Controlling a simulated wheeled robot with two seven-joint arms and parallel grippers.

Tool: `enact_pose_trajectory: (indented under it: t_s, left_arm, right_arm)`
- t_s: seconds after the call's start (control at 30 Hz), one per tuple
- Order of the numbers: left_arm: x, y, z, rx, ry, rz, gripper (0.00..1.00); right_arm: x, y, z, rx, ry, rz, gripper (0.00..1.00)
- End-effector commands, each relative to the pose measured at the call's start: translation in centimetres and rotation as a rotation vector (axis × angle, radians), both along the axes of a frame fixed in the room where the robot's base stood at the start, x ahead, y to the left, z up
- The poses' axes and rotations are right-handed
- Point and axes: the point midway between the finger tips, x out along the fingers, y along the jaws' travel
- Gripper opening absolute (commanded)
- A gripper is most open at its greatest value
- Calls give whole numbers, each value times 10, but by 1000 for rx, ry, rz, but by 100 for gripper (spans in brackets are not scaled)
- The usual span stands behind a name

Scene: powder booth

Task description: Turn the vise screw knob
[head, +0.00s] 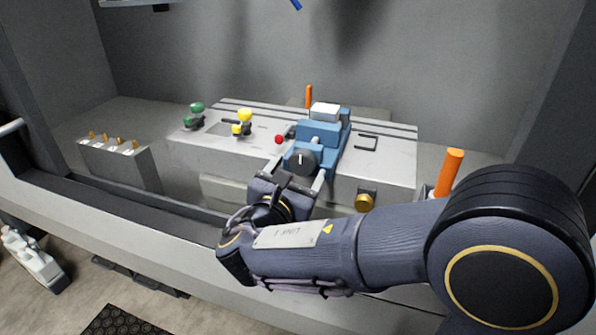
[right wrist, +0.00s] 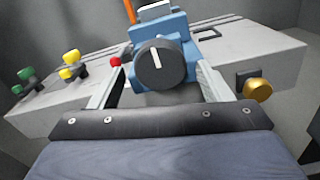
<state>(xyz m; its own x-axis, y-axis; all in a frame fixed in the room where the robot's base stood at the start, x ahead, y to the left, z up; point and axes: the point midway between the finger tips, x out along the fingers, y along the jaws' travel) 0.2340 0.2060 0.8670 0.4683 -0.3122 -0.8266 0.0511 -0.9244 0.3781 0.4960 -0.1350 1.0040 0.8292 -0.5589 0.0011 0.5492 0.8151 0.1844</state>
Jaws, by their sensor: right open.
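The vise screw knob (head: 300,161) is a round black knob with a white mark on the front of the blue vise (head: 319,133). In the right wrist view the knob (right wrist: 159,64) faces me, its white mark close to upright. My right gripper (head: 301,178) is open, with its two fingers to the left and right of the knob. In the right wrist view the fingers of my right gripper (right wrist: 155,82) show a gap to each side of the knob; I see no clear contact. A pale block (head: 325,112) sits on top of the vise. My left gripper is not in view.
Green (head: 194,116) and yellow (head: 242,122) knobs and a red button (head: 279,139) lie left of the vise on the grey bench (head: 393,164). A brass knob (head: 365,200) is on the front face. An orange handle (head: 449,173) stands at right. Booth walls enclose the sides.

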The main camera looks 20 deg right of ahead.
Motion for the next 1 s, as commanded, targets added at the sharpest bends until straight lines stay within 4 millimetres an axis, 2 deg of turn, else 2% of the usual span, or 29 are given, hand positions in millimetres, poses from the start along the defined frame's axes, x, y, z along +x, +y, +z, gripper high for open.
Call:
enact_pose_trajectory:
  t_s: [0.37, 0.7, 1.0]
  left_arm:
    - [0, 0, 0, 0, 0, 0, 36]
    - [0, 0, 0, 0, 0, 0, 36]
    - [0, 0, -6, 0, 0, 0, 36]
  right_arm:
    - [7, -5, 0, 1, 1, -1, 72]
    - [6, -5, 0, 1, 0, -1, 27]
    - [6, -5, -2, 31, -19, -2, 27]
